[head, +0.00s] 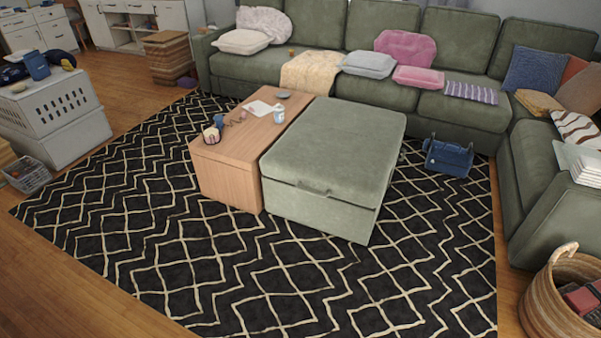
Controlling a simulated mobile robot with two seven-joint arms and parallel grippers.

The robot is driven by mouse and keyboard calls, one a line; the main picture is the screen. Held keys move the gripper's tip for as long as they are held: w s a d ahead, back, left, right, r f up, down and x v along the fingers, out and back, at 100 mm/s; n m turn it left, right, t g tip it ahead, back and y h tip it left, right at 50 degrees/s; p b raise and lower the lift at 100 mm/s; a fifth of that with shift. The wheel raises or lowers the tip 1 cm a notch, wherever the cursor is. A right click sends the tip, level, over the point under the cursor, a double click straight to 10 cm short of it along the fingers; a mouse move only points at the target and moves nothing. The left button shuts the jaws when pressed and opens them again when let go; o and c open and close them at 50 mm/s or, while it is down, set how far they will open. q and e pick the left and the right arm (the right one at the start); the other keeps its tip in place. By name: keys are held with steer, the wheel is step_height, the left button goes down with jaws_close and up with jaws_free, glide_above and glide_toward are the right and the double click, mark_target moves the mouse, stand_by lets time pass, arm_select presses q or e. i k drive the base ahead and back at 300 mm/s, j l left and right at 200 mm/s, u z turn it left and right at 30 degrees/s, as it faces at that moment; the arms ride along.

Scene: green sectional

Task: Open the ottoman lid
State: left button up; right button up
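The green upholstered ottoman (317,216) stands on the patterned rug in the middle of the head view. Its padded lid (337,146) is down, lying flat on the box. A small pull tab or handle (313,189) shows on the front edge, at the seam between lid and box. The inside of the ottoman is hidden. Neither of my grippers shows in the head view.
A wooden table (228,183) with small items touches or nearly touches the ottoman's left side. A blue bag (448,158) lies to its right. The green sectional (455,108) runs behind and right. A woven basket (545,308) stands front right. The rug (260,285) in front is clear.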

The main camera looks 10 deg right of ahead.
mark_target(321, 160)
steer(key=i+z, duration=0.15)
steer(key=i, duration=0.55)
steer(key=i+j+z, duration=0.1)
steer(key=i, duration=0.55)
steer(key=j, duration=0.1)
